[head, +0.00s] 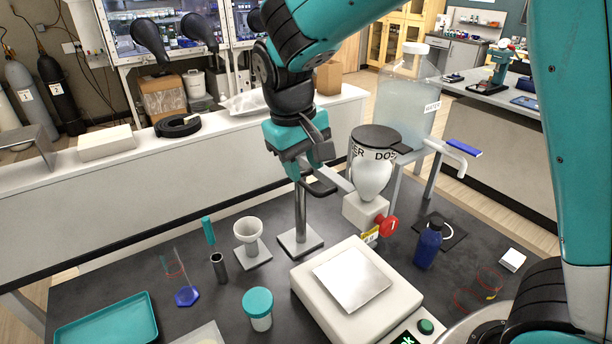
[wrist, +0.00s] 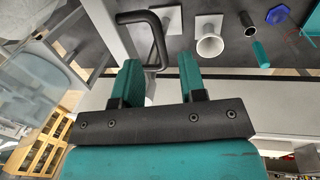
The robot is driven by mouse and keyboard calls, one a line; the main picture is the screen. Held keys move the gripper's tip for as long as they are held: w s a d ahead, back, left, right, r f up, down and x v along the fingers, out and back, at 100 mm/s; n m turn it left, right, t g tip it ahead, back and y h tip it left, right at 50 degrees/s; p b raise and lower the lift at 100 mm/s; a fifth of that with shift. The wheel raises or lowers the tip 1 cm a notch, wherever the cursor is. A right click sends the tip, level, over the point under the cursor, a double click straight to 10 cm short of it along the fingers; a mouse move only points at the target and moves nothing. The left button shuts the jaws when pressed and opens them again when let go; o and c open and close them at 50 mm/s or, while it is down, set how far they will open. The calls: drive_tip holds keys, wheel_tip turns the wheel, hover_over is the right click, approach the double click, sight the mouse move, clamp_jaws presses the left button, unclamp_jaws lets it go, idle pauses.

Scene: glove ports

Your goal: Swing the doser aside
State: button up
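A white block and a red knob (head: 388,226) sit under the bulb. A black bent handle (head: 321,187) sticks out from the doser's arm towards the left. My gripper (head: 313,168) is just above the handle, near the post top. In the wrist view my gripper (wrist: 160,62) has its two teal fingers apart, and the black handle (wrist: 159,40) shows in the gap between them. I cannot tell whether they touch it.
A blue bottle (head: 428,244) stands right of the doser. A white funnel (head: 247,232), a teal-lidded jar (head: 258,307) and a teal tray (head: 107,322) stand to the left. A large water container (head: 405,105) is behind the doser.

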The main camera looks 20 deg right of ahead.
sight(308, 186)
drive_tip(key=shift+d+f, duration=0.2)
drive_tip(key=shift+f, duration=0.75)
drive_tip(key=shift+d+f, duration=0.2)
drive_tip(key=shift+f, duration=0.75)
clamp_jaws()
